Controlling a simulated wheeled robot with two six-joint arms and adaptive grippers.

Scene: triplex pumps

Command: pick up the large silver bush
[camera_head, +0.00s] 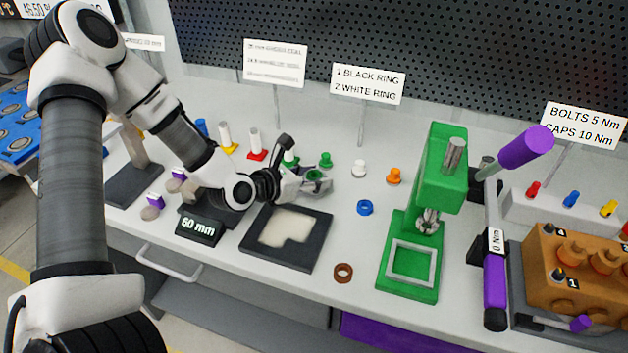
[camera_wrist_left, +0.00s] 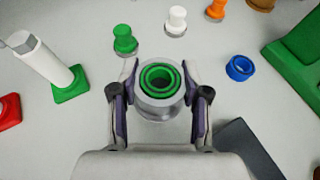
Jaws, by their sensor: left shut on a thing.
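The large silver bush is a short silver-grey cylinder with green rings inside its open top. It shows in the left wrist view (camera_wrist_left: 160,104) and, small and partly covered by the fingers, in the head view (camera_head: 313,177). My left gripper (camera_head: 310,182) is shut on it, with one finger on each side in the left wrist view (camera_wrist_left: 160,98). The bush looks upright. I cannot tell whether its bottom touches the table. My right gripper is not in view.
A green plug (camera_head: 326,160), a white plug (camera_head: 359,168) and an orange plug (camera_head: 393,176) stand behind. A blue ring (camera_head: 365,208) lies to the right. A black tray (camera_head: 253,246) is in front. A green press (camera_head: 427,170) stands further right. A brown ring (camera_head: 343,272) lies near the front edge.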

